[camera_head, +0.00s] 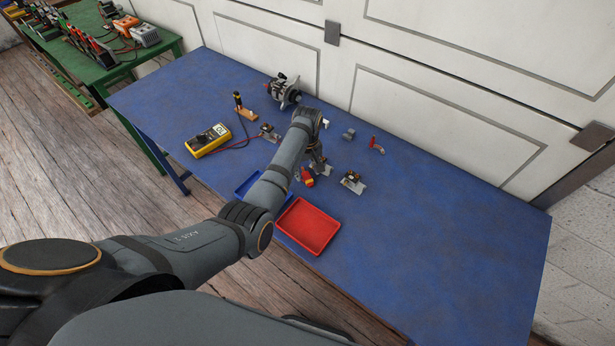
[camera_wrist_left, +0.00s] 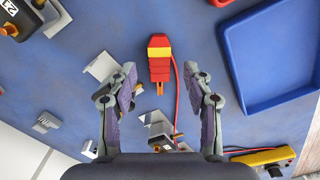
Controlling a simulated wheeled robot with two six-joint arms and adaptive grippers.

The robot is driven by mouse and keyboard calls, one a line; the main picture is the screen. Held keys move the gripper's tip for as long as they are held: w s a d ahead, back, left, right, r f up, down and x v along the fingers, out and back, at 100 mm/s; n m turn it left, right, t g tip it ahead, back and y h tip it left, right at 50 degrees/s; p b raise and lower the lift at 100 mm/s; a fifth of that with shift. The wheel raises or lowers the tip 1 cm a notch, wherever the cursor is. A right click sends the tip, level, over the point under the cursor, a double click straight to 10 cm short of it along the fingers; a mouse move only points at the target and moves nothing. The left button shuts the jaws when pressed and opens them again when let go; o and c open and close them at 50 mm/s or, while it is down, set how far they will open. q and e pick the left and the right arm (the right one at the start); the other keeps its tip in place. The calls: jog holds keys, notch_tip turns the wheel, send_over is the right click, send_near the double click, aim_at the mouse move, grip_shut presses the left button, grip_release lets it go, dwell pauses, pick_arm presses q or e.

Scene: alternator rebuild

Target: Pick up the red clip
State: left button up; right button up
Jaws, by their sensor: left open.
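The red clip (camera_wrist_left: 159,52), with a yellow band and a copper-coloured tip, lies on the blue bench top (camera_wrist_left: 205,125) in the wrist view, a red lead beside it. It also shows as a small red piece (camera_head: 308,180) in the head view, beside my left gripper (camera_head: 317,168). My left gripper (camera_wrist_left: 160,75) is open; its two fingers stand apart on either side of the clip's tip in the wrist view, with nothing held between them. I cannot tell the height of the fingers above the clip. My right gripper is not in view.
A red tray (camera_head: 308,226) and a partly hidden blue tray (camera_head: 244,187) lie near the front edge. A yellow multimeter (camera_head: 208,140), an alternator part (camera_head: 284,90), a red-handled piece (camera_head: 376,146) and a plated part (camera_head: 353,181) lie around. The right side is clear.

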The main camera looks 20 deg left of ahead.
pick_arm(q)
notch_tip(320, 180, down, 2)
jog(key=shift+d, duration=0.1)
jog(key=shift+f, duration=0.1)
jog(key=c, duration=0.8)
jog(key=shift+c, duration=0.4)
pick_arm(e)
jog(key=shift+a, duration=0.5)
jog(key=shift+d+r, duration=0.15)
